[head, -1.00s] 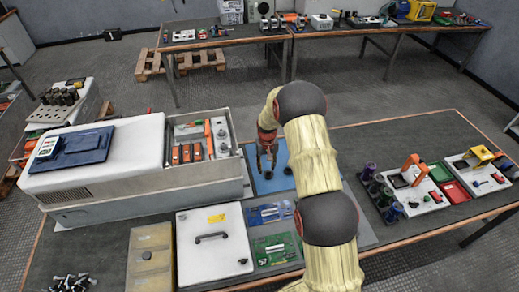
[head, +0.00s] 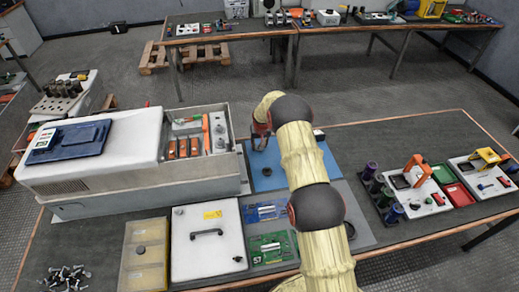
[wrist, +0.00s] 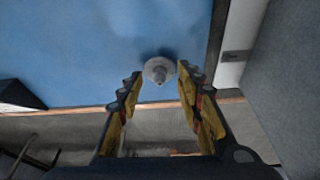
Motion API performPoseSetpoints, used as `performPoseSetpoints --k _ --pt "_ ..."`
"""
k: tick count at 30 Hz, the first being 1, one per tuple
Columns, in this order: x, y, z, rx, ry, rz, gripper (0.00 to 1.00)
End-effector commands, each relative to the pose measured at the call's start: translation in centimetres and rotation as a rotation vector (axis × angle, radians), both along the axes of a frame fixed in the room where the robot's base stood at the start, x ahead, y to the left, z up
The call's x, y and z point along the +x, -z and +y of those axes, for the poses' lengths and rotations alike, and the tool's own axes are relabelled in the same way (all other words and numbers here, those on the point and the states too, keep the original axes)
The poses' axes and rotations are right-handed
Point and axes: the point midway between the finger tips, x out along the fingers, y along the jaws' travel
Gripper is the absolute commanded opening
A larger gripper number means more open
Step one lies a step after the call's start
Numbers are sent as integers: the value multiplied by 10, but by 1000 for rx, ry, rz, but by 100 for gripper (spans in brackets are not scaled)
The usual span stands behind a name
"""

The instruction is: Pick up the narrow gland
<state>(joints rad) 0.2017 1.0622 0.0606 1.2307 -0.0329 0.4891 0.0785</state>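In the wrist view a small pale grey round piece with a pointed centre (wrist: 159,70) stands on the blue mat (wrist: 90,45); it looks like a gland, but I cannot tell its width. My gripper (wrist: 156,86) is open, its two yellow-and-black fingers apart, with the piece just beyond and between the tips. No contact shows. In the head view my gripper (head: 259,146) is over the far left part of the blue mat (head: 262,183), and the pale piece cannot be made out there. A small dark round piece (head: 267,171) lies nearer on the mat.
The white-and-grey machine (head: 150,190) stands close left of the mat; a grey wall (wrist: 290,85) shows close on the right in the wrist view. A dark block (wrist: 20,95) sits at the mat's other side. A white panel with a handle (head: 206,250) lies in front.

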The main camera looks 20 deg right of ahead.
Motion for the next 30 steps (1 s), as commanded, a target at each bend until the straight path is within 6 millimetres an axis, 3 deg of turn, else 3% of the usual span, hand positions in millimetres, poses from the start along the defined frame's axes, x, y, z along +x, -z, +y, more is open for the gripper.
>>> performPoseSetpoints --k 4,12,22,30 --pt "4 14 -1 0 0 0 36" --pt "5 15 -2 0 0 -1 36" --pt "4 15 -1 0 1 0 18" --pt "5 14 -1 0 0 -1 18"
